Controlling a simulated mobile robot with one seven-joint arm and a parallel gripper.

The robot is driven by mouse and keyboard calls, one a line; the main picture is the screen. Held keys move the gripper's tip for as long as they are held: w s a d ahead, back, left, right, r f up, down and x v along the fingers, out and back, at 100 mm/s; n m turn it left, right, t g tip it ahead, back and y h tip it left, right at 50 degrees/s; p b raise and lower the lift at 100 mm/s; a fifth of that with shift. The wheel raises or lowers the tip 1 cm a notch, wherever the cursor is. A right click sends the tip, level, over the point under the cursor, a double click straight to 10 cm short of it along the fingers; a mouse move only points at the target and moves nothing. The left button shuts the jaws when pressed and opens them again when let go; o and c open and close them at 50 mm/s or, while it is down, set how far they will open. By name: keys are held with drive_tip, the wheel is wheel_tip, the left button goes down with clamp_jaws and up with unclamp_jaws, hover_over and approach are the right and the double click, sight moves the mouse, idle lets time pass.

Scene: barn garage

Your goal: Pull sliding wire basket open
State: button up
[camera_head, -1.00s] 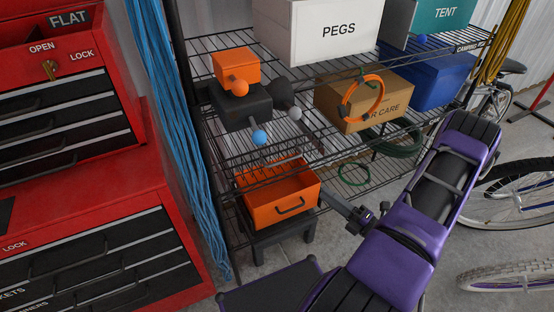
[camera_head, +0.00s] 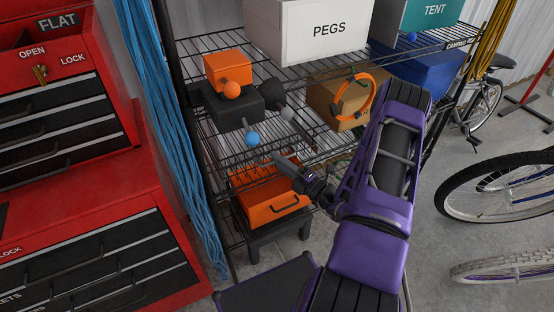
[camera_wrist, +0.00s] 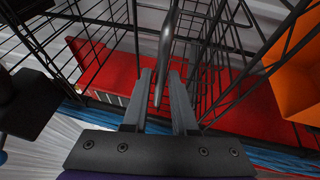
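The sliding wire basket (camera_head: 262,160) hangs beneath a wire shelf, above an orange drawer. Its black wires also show in the wrist view (camera_wrist: 215,60). My gripper (camera_head: 281,158) is at the basket's front, reaching in from the right. In the wrist view, my gripper (camera_wrist: 160,78) has its two grey fingers apart. A dark rounded bar (camera_wrist: 166,45), which looks like the basket's handle, runs down between them. I cannot tell whether either finger touches it. My arm hides part of the shelf's right side.
The orange drawer (camera_head: 272,207) sits close below my gripper. A red tool chest (camera_head: 90,190) stands left, bicycles right (camera_head: 490,190). Some floor is clear at right.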

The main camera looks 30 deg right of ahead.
drive_tip(key=shift+w+a, duration=0.15)
drive_tip(key=shift+w, duration=0.15)
clamp_jaws()
idle(1.3)
